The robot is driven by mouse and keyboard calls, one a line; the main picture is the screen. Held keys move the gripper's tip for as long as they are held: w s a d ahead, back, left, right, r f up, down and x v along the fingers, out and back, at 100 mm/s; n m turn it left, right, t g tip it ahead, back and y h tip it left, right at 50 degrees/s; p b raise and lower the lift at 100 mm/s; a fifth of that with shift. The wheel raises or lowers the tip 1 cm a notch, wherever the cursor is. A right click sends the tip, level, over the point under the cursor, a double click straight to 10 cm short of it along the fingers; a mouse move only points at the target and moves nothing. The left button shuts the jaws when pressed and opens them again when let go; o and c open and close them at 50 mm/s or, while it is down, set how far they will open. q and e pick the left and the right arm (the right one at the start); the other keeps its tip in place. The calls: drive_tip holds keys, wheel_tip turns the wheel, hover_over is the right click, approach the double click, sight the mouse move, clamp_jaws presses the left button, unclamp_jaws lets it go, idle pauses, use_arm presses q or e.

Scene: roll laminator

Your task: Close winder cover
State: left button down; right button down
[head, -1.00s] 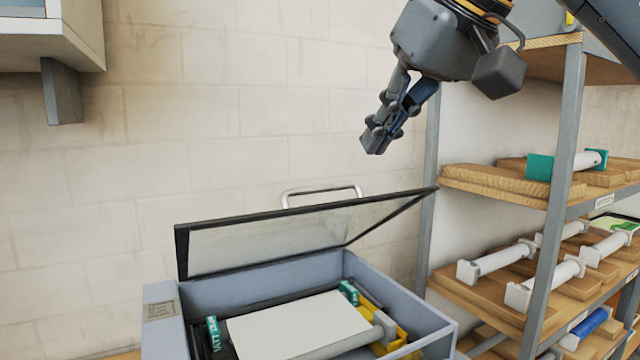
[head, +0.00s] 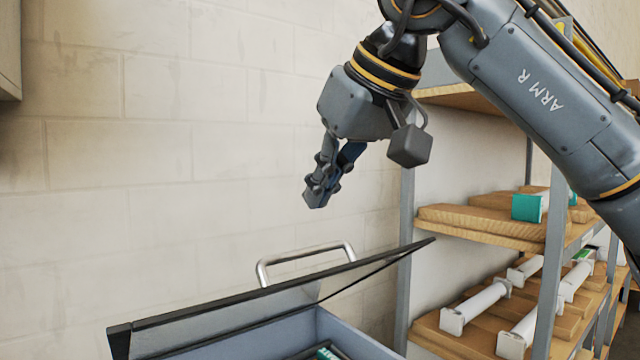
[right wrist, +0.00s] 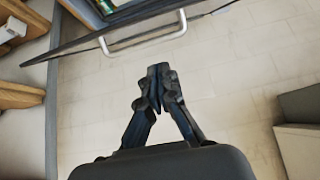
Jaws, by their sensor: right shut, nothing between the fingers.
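The winder cover (head: 235,312) is a see-through lid with a black frame, tilted open above the grey winder box (head: 345,335) at the bottom of the head view. A silver handle (head: 305,258) stands on its raised edge. The cover's dark edge (right wrist: 120,30) and the handle (right wrist: 143,38) also show at the top of the right wrist view. My right gripper (head: 317,197) is shut and empty, above the handle and apart from it. It also shows in the right wrist view (right wrist: 158,72). Most of the box is cut off below. My left gripper is out of view.
A wooden-shelved rack (head: 480,228) with grey posts stands to the right, holding several white rollers (head: 475,308). A pale block wall (head: 160,150) is behind. A cabinet edge (head: 10,50) shows at upper left. The space around my right gripper is clear.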

drive_tip(key=p, duration=0.1)
hover_over(311, 280)
drive_tip(key=w+a, duration=0.1)
drive_tip(key=w, duration=0.1)
wheel_tip(311, 280, down, 6)
drive_tip(key=shift+a, duration=0.1)
drive_tip(key=shift+s+d+f, duration=0.6)
drive_tip(key=shift+s+f, duration=0.3)
drive_tip(key=shift+f, duration=0.35)
drive_tip(key=shift+s, duration=0.1)
drive_tip(key=shift+d, duration=0.1)
